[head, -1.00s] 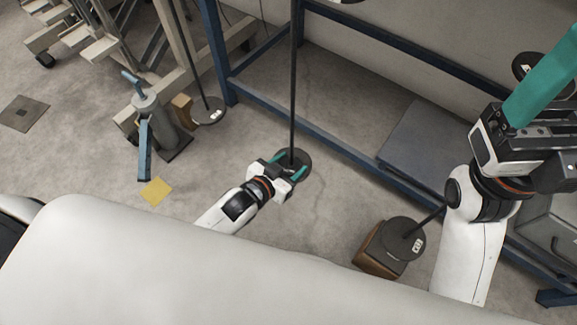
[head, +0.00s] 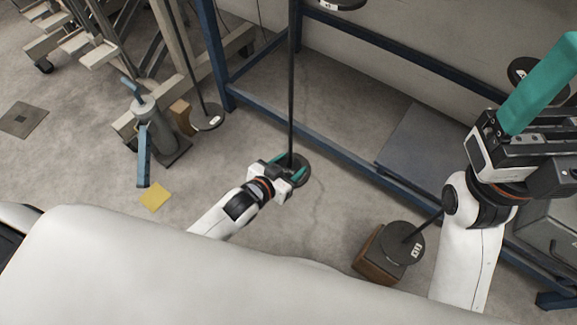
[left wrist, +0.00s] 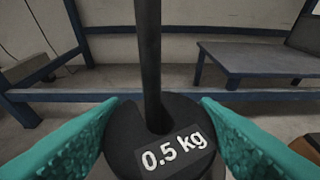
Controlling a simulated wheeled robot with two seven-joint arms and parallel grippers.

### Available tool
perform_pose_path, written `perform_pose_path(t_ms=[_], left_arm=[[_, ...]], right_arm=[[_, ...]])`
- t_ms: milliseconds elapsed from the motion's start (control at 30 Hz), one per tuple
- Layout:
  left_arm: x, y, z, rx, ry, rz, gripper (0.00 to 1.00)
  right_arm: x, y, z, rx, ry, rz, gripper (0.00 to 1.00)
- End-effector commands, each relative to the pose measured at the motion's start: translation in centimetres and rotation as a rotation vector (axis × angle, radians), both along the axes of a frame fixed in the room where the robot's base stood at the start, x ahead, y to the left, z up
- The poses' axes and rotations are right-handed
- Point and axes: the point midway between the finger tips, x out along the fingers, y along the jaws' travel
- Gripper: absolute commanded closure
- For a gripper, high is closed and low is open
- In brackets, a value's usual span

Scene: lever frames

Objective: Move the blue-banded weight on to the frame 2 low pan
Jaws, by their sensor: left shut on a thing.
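A dark slotted weight (left wrist: 165,150) marked "0.5 kg" sits around a dark upright rod (left wrist: 148,50) in the left wrist view. It also shows as a dark disc at the rod's foot in the head view (head: 301,168). My left gripper (head: 288,172) is shut on this weight, with one teal finger on each side of it. I see no blue band on it, and a pan beneath it cannot be made out. My right gripper (head: 540,90) is large at the right of the head view. Only one teal finger shows clearly.
Another dark disc (head: 207,118) hangs on a rod at the left. A labelled disc (head: 404,243) rests by a wooden block (head: 375,262). A blue metal frame (head: 335,155) stands behind my left gripper. A grey cylinder (head: 160,135) and yellow note (head: 155,197) are left.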

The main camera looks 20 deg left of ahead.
Motion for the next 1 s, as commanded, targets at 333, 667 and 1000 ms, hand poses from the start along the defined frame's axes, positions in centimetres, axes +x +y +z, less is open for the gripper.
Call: perform_pose_path(t_ms=[333,667,1000], left_arm=[[0.76,0.05,0.19,-0.001,-0.004,0.000,0.75],[1.14,0.07,0.19,-0.001,-0.005,0.000,0.75],[1.12,0.07,0.09,-0.001,-0.004,0.000,0.75]], right_arm=[[0.03,-0.02,-0.08,0.001,0.008,0.000,0.18],[0.10,-0.03,-0.41,0.002,0.021,0.001,0.18],[0.09,-0.02,-0.38,0.001,0.017,0.001,0.18]])
